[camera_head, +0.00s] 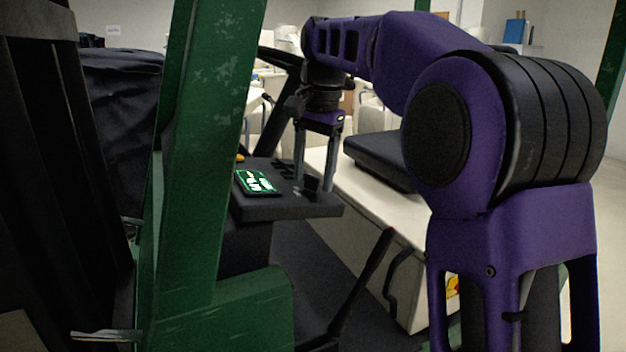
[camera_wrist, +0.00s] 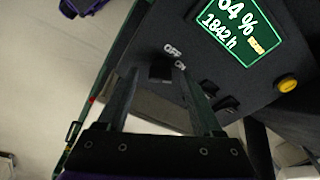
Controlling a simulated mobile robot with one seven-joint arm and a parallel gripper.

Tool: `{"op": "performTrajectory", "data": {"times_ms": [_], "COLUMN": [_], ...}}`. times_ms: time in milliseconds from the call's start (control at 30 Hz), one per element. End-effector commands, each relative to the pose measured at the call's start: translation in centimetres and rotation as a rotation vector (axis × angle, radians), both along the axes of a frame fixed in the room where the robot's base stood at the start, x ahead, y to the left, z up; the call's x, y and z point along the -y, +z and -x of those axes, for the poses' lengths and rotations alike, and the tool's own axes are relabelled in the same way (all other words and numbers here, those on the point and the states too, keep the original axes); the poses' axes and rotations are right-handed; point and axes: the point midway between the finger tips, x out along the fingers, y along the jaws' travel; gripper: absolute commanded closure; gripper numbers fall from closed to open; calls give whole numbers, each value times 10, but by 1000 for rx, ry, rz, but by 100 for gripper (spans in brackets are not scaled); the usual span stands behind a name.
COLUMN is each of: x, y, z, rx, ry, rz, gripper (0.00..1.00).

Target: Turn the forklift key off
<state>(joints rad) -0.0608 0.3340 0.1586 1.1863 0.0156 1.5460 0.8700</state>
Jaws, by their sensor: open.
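The forklift key (camera_wrist: 160,68) is a small dark block on the black control panel in the wrist view. The OFF label is just above it and the ON label just to its right. I cannot tell which label it points to. My gripper (camera_wrist: 158,78) is open, with one finger on each side of the key; contact cannot be made out. In the head view my gripper (camera_head: 313,186) points down at the right part of the panel (camera_head: 285,209), with the small dark key (camera_head: 311,183) between its fingers.
A green display (camera_head: 256,182) is on the panel left of my gripper. A yellow button (camera_wrist: 287,83) and black switches (camera_wrist: 221,101) are also on the panel. A green post (camera_head: 205,150) stands in front at the left. A black seat cushion (camera_head: 380,158) is to the right.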

Motion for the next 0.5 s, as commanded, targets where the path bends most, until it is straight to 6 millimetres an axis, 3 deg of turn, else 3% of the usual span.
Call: {"op": "performTrajectory", "data": {"times_ms": [333, 500], "x": [0, 0], "y": [-4, -4], "z": [0, 0], "rx": [1, 1], "ry": [0, 0], "rz": [0, 0], "gripper": [32, 61]}}
